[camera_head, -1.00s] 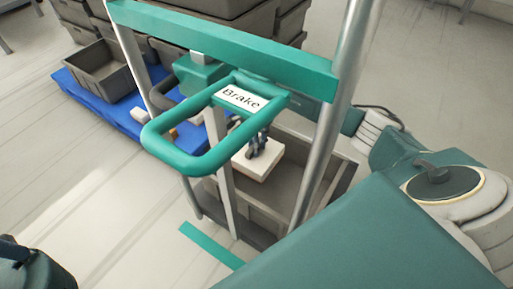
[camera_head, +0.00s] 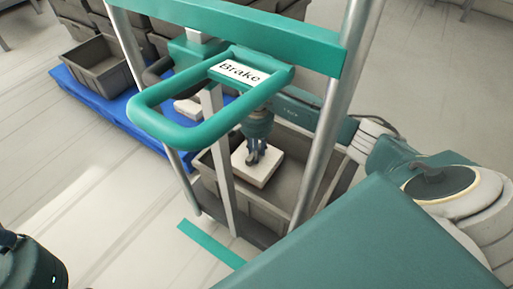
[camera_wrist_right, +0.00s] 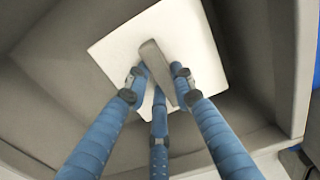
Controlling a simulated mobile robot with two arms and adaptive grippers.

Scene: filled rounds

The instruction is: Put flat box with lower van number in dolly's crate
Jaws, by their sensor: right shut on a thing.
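A flat pale box (camera_head: 263,172) is inside the grey-brown crate (camera_head: 264,213) on the dolly, seen behind the dolly's posts. My right gripper (camera_head: 256,156) is above it, its blue fingers shut on a raised strip on the box's top. The right wrist view shows the white box (camera_wrist_right: 120,42), the brown strip (camera_wrist_right: 157,70) between the fingertips (camera_wrist_right: 158,82), and the crate wall (camera_wrist_right: 290,50). I cannot tell whether the box touches the crate floor. No van number is readable. My left gripper is not in view.
The dolly's teal handle loop (camera_head: 150,118) with a "Brake" label (camera_head: 240,72) and its metal posts (camera_head: 333,120) stand in front of the crate. Floor at left is clear.

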